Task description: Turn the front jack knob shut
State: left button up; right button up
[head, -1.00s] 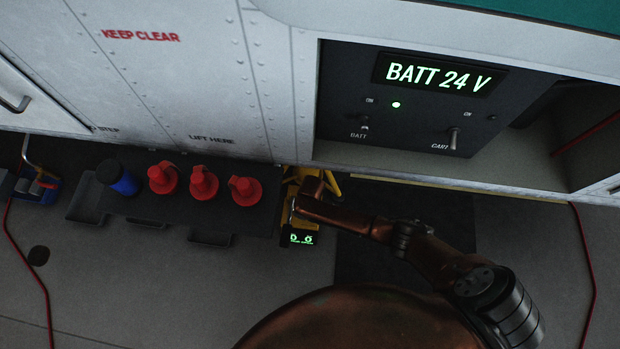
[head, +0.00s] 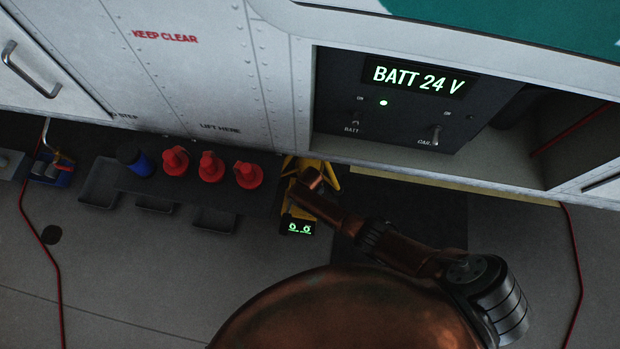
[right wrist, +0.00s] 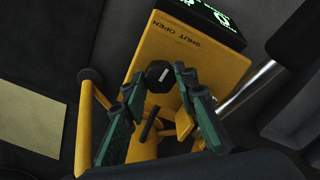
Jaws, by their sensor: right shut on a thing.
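The yellow jack (head: 327,178) stands on the floor by the aircraft's lower edge in the head view. Its body (right wrist: 200,55) fills the middle of the right wrist view, with "SHUT OPEN" printed on it. A black knob (right wrist: 158,76) with a short white mark sits on that face. My right gripper (right wrist: 160,85) has its green fingers on both sides of the knob and is shut on it. In the head view my right gripper (head: 298,187) is at the jack, and the knob is hidden there. My left gripper is out of view.
A small display (head: 298,227) with green symbols is on the jack's near end. A lit "BATT 24 V" panel (head: 390,115) is above right. Red cables (head: 57,290) cross the floor.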

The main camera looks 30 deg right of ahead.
jog(key=m, duration=0.2)
jog(key=shift+s+a+m, duration=0.15)
jog(key=shift+m, duration=0.25)
jog(key=shift+m+p, duration=0.45)
jog(key=shift+m, duration=1.45)
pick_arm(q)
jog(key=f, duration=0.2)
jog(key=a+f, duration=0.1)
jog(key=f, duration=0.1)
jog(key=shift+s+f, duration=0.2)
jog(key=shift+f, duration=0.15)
pick_arm(e)
jog(key=shift+m, duration=0.6)
jog(key=o, duration=1.2)
